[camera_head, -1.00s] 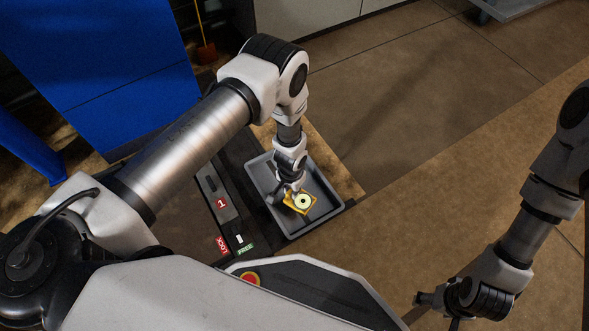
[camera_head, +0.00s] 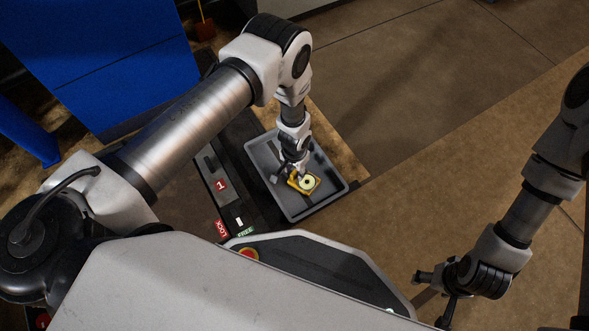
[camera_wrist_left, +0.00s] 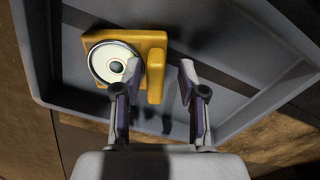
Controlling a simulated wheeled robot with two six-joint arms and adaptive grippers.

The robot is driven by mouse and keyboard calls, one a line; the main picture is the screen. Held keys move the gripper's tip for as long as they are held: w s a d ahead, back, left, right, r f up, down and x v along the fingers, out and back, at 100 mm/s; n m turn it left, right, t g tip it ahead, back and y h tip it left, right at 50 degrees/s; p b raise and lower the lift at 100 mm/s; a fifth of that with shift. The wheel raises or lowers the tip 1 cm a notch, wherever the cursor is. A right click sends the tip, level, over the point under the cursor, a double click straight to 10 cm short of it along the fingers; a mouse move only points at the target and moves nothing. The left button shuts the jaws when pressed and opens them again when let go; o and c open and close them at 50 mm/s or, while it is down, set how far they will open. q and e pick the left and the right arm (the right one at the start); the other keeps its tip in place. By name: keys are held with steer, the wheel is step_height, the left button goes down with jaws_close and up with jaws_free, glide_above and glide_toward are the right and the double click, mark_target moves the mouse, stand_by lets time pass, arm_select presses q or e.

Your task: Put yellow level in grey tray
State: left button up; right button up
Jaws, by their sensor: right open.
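The yellow level (camera_head: 302,187), a square block with a round pale dial, is inside the grey tray (camera_head: 336,190). In the left wrist view the level (camera_wrist_left: 154,87) lies against the tray (camera_wrist_left: 228,92), its raised bar between the fingers. My left gripper (camera_head: 288,176) is down in the tray at the level. Its fingers (camera_wrist_left: 160,88) are apart: one overlaps the dial side, the other stands clear of the bar. I cannot tell whether the near finger touches the level. My right gripper (camera_head: 432,297) is open and empty, far to the right above the floor.
The tray sits on a dark surface beside a panel with a red "1" label (camera_head: 221,185) and a green "FREE" label (camera_head: 245,232). A blue cabinet (camera_head: 110,60) stands at the back left. Floor to the right is clear.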

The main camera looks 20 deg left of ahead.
arm_select(q)
step_height(320, 180, up, 12)
steer(key=p, duration=0.9)
steer(key=shift+r+p, duration=0.15)
steer(key=shift+p, duration=0.15)
steer(key=s+a+r+n, duration=0.1)
steer(key=s+a+r, duration=0.1)
steer(key=s, duration=0.5)
steer(key=s+a+r+n, duration=0.1)
steer(key=s+a+r, duration=0.2)
steer(key=s+r, duration=0.2)
steer(key=s+a+r+n, duration=0.1)
steer(key=s+a+r, duration=0.2)
steer(key=s, duration=0.7)
steer(key=shift+a+r, duration=0.15)
steer(key=shift+r, duration=0.2)
